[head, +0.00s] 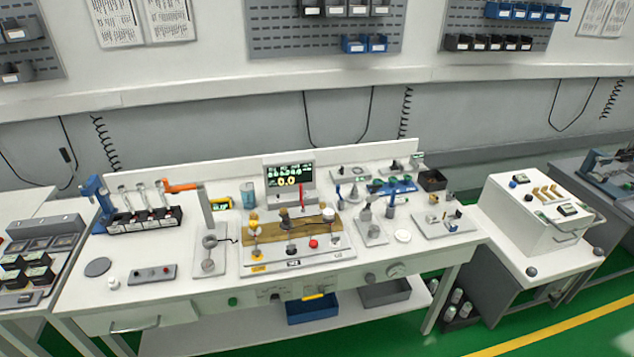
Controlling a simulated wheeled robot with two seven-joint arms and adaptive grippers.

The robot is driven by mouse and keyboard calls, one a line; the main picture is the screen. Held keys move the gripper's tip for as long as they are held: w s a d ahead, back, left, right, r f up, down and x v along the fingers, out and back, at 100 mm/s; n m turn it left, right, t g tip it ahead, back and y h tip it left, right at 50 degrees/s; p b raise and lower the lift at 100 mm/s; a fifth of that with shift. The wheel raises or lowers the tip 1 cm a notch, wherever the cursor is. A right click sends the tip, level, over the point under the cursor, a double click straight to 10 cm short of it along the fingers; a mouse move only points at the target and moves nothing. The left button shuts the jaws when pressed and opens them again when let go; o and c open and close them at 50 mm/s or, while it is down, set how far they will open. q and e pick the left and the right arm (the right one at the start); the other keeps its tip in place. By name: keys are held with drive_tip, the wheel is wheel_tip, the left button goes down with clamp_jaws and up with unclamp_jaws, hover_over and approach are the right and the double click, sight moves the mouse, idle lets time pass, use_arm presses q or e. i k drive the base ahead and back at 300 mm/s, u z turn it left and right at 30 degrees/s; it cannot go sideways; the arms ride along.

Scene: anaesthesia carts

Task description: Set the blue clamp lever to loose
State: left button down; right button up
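A white workbench (180,290) fills the middle of the head view. Several small blue parts are on it, and I cannot tell for sure which is the blue clamp lever. A flat blue piece (396,186) lies at the back right. A larger blue device (97,190) stands at the far left. The lever's setting is too small to read. Neither of my grippers is in view.
A lit display (289,178) stands at the back centre behind a wooden block with fittings (292,226). An orange-handled part (180,187) and dark bins (145,219) are at left. A white cart (535,215) stands at right.

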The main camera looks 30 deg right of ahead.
sight(341, 201)
drive_tip(key=u, duration=0.65)
drive_tip(key=i, duration=0.55)
drive_tip(key=z, duration=1.95)
